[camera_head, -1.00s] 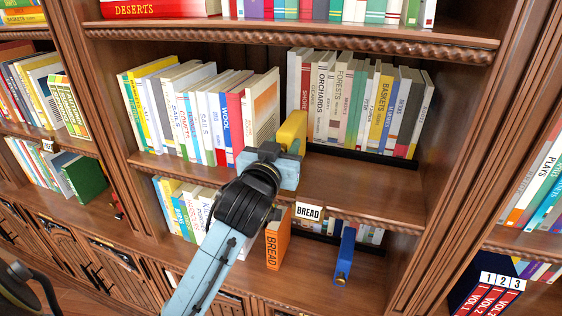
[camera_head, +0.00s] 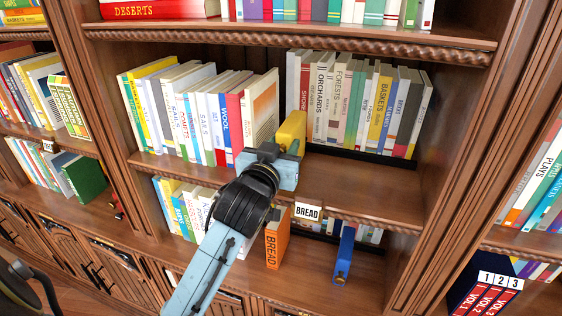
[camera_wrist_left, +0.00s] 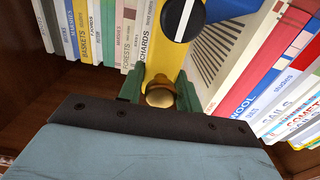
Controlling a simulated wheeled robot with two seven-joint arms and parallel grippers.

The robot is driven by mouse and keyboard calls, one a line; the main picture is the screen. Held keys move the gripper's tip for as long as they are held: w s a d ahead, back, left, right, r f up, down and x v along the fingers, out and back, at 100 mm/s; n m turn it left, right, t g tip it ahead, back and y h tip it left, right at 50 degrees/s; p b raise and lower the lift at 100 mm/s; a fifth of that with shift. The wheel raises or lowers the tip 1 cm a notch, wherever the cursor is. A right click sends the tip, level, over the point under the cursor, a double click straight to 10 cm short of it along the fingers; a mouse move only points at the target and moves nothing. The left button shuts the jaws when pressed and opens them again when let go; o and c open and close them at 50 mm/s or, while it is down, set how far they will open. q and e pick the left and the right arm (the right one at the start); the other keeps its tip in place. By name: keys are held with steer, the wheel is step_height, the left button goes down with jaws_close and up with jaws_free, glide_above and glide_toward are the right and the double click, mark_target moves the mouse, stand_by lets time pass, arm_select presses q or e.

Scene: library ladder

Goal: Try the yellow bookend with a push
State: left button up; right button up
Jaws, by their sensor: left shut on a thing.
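The yellow bookend (camera_head: 291,130) stands on the middle shelf at the right end of the left row of leaning books. In the left wrist view the yellow bookend (camera_wrist_left: 168,50) has a black-and-white round dial and a brass knob (camera_wrist_left: 160,94). My left gripper (camera_head: 288,150) is in front of the bookend. In the left wrist view its green fingers (camera_wrist_left: 160,90) are shut on the knob. The bookend's lower part is hidden behind the gripper in the head view. My right gripper is not in view.
The left book row (camera_head: 205,110) leans beside the bookend; another row (camera_head: 355,105) stands right of it at the back. The shelf front at right is clear. Below are a BREAD label (camera_head: 308,212), an orange BREAD book (camera_head: 277,243) and a blue bookend (camera_head: 344,255).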

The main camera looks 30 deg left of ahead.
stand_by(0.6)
arm_select(q)
steer(key=shift+f, duration=0.1)
steer(key=o, duration=0.8)
steer(key=shift+o, duration=0.2)
steer(key=p+v, duration=0.1)
steer(key=v, duration=0.7)
stand_by(0.3)
